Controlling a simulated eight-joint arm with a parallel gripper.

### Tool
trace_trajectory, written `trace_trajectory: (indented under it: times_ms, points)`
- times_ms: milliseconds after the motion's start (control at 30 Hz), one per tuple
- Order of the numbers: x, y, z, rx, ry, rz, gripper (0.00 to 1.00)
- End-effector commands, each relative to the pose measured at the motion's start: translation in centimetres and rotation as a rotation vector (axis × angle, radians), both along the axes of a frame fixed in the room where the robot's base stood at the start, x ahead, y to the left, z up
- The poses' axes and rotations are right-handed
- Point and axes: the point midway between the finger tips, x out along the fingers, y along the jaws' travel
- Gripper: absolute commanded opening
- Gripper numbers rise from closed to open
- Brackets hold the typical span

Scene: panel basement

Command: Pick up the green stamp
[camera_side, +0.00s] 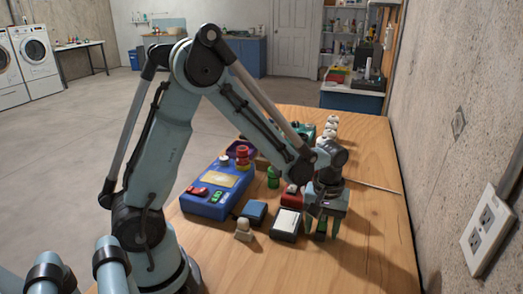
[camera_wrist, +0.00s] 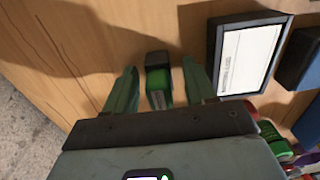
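A small green stamp with a black end (camera_wrist: 158,82) stands between the two fingers of my gripper (camera_wrist: 160,66) in the wrist view. The fingers are spread on either side of it, and a gap shows on both sides. In the side view my gripper (camera_side: 326,228) points down at the table near its right part, with the green stamp (camera_side: 321,230) partly hidden between the fingers. Whether the stamp's lower part touches anything but the table is hidden.
An ink pad with a white label (camera_side: 287,222) lies left of my gripper, beside a blue pad (camera_side: 252,212). A green round-topped piece (camera_side: 273,176), a pale peg-like piece (camera_side: 243,230) and a blue panel box (camera_side: 205,205) stand further left. The wall socket (camera_side: 487,228) is at right.

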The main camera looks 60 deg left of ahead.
Motion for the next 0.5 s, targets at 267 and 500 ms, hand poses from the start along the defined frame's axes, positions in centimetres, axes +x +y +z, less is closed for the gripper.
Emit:
trace_trajectory:
  times_ms: [267,500]
  points:
    - [0.00,0.00,0.03,0.000,0.000,0.000,0.12]
    - [0.00,0.00,0.04,0.000,0.000,0.000,0.00]
